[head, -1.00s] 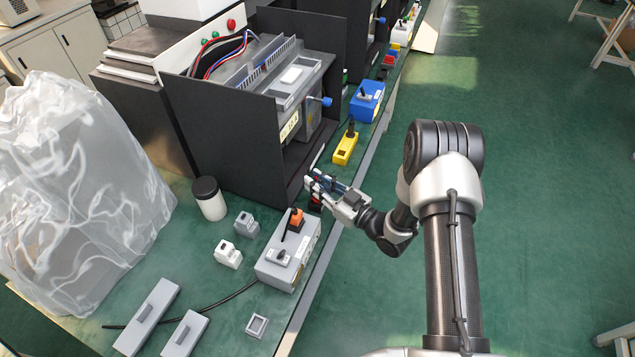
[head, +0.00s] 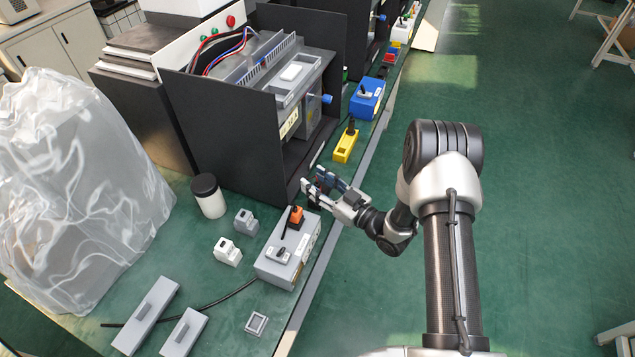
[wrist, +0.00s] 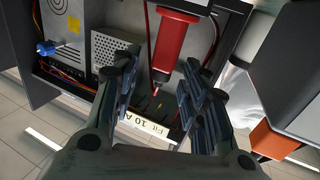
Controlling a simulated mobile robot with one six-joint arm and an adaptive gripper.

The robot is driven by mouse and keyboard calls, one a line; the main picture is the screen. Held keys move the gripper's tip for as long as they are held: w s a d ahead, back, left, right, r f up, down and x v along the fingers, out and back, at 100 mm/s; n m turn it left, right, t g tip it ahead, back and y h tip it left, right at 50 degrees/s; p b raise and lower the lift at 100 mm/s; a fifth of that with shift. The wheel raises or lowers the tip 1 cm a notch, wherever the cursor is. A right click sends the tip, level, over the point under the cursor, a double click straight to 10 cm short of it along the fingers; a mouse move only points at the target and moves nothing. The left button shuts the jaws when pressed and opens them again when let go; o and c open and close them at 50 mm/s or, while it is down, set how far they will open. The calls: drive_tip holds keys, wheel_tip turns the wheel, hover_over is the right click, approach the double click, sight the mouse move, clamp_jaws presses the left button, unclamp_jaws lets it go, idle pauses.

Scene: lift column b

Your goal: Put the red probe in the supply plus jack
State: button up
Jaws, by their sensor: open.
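The red probe (wrist: 171,55) shows in the wrist view as a thick red body with a thin tip, between the open fingers of my gripper (wrist: 166,68). Gaps show on both sides of it, and I cannot tell its depth relative to the fingertips. In the head view my gripper (head: 312,187) is open at the bench's front edge, just behind the grey box (head: 287,255). The probe is not clear there. I cannot make out the supply plus jack in either view.
The black-walled cabinet (head: 222,133) stands close to the left of my gripper. The grey box carries an orange block (head: 296,217). A yellow block (head: 345,147) and a blue box (head: 367,101) lie farther along the edge. Open floor is to the right.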

drive_tip(key=shift+d, duration=0.1)
drive_tip(key=v, duration=1.2)
